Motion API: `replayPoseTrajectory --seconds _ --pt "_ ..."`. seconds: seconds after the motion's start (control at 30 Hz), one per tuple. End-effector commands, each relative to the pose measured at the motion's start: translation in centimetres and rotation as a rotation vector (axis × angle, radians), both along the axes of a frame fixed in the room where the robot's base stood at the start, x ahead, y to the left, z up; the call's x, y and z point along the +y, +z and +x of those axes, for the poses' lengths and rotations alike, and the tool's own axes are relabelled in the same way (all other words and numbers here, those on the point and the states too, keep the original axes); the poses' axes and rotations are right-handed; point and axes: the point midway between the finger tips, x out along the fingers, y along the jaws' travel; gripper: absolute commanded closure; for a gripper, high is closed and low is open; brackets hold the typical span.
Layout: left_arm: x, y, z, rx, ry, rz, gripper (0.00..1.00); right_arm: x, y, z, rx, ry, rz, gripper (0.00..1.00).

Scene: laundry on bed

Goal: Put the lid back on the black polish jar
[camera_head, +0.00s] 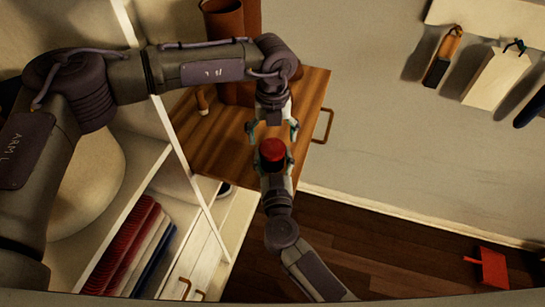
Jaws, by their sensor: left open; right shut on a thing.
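My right gripper (273,160) comes up from below and is shut on a small round red-topped thing (272,150) with a darker side. I cannot tell whether this is the polish jar, its lid or both. My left gripper (272,129) is open and empty, its fingers spread just beyond the red-topped thing. A small gap shows between the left gripper's palm and that thing. No separate black jar or loose lid can be made out; one may be hidden behind the grippers.
A wooden tabletop (205,150) lies beneath the grippers, with a brown boot (224,25) and a small wooden item (202,104) on it. A metal ring handle (325,126) juts from its right edge. White shelving with folded cloths (130,245) stands left. A red dustpan-like thing (490,268) lies on the floor.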

Motion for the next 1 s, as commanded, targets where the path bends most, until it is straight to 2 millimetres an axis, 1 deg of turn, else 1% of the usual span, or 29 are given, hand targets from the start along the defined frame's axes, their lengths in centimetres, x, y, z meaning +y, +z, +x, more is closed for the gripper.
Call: replayPoseTrajectory --seconds 0.03,0.1,0.2,0.33,0.57,0.6,0.67,0.9,0.97,1.0 --pt "0.0 -0.8 -0.1 0.002 0.0 0.001 0.12 0.0 0.0 0.0 0.0 0.0 0.0 1.0" --pt "0.0 -1.6 0.0 0.002 0.001 0.001 0.12 0.0 0.0 0.0 0.0 0.0 0.0 1.0" --pt "0.0 -2.4 0.0 0.001 0.001 0.001 0.12 0.0 0.0 0.0 0.0 0.0 0.0 1.0" --pt "0.0 -2.9 0.0 -0.001 0.0 -0.001 0.12 0.0 0.0 0.0 0.0 0.0 0.0 1.0" --pt "0.0 -2.9 0.0 -0.001 0.0 0.0 0.12 0.0 0.0 0.0 0.0 0.0 0.0 1.0" --pt "0.0 -2.9 0.0 -0.001 0.0 0.0 0.16 0.0 0.0 0.0 0.0 0.0 0.0 1.0" --pt "0.0 -2.9 0.0 0.0 0.001 0.0 0.26 0.0 0.0 0.0 0.0 0.0 0.0 1.0" --pt "0.0 -2.9 0.0 0.0 0.001 0.0 0.66 0.0 0.0 0.0 0.0 0.0 0.0 1.0" --pt "0.0 -2.9 0.0 0.0 0.001 0.0 0.75 0.0 0.0 0.0 0.0 0.0 0.0 1.0" --pt "0.0 -2.9 0.0 0.0 0.001 0.0 0.26 0.0 0.0 0.0 0.0 0.0 0.0 1.0"
